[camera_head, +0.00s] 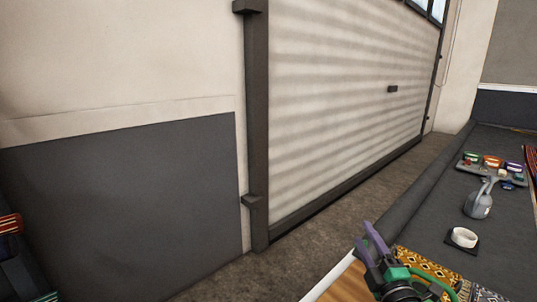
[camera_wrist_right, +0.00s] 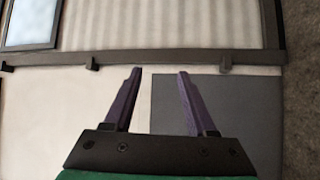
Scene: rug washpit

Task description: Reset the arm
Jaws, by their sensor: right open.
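My right gripper (camera_head: 372,243) shows at the bottom right of the head view, with purple fingers and a green and black body. In the right wrist view my right gripper (camera_wrist_right: 157,85) has its two purple fingers spread apart with nothing between them. Behind them are the pale wall and its dark grey panel (camera_wrist_right: 235,105). In the head view the fingers are beside the edge of the dark-topped table, near a patterned rug. My left gripper is not seen.
The dark table (camera_head: 455,190) runs along the right, carrying a grey spray bottle (camera_head: 478,204), a white round item (camera_head: 463,238) and a tray (camera_head: 496,169) of coloured items. A patterned rug (camera_head: 425,268) lies at its near end. A ribbed shutter door (camera_head: 340,100) stands behind bare floor (camera_head: 300,250).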

